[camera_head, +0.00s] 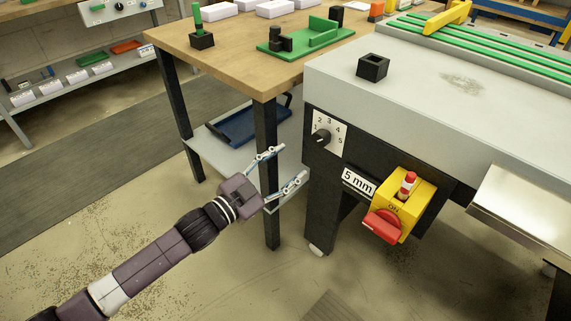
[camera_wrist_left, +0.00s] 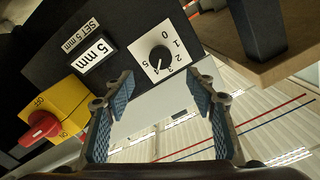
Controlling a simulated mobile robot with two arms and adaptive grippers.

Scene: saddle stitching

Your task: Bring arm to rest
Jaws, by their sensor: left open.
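My left arm comes in from the lower left in the head view. Its gripper (camera_head: 279,169) is open and empty, in the air in front of the wooden table's leg and left of the machine's dark front panel. In the left wrist view the two fingers of the left gripper (camera_wrist_left: 160,95) stand wide apart with nothing between them. The numbered dial (camera_wrist_left: 160,58) and the "5 mm" display (camera_wrist_left: 94,54) show beyond the fingers. The fingers look apart from the panel. My right gripper does not show in either view.
The stitching machine (camera_head: 430,80) carries a dial (camera_head: 321,137) and a yellow switch box with a red knob (camera_head: 383,226). A wooden table (camera_head: 235,62) holds a green fixture (camera_head: 305,38). A blue tray (camera_head: 245,125) lies on its lower shelf. Floor at the left is clear.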

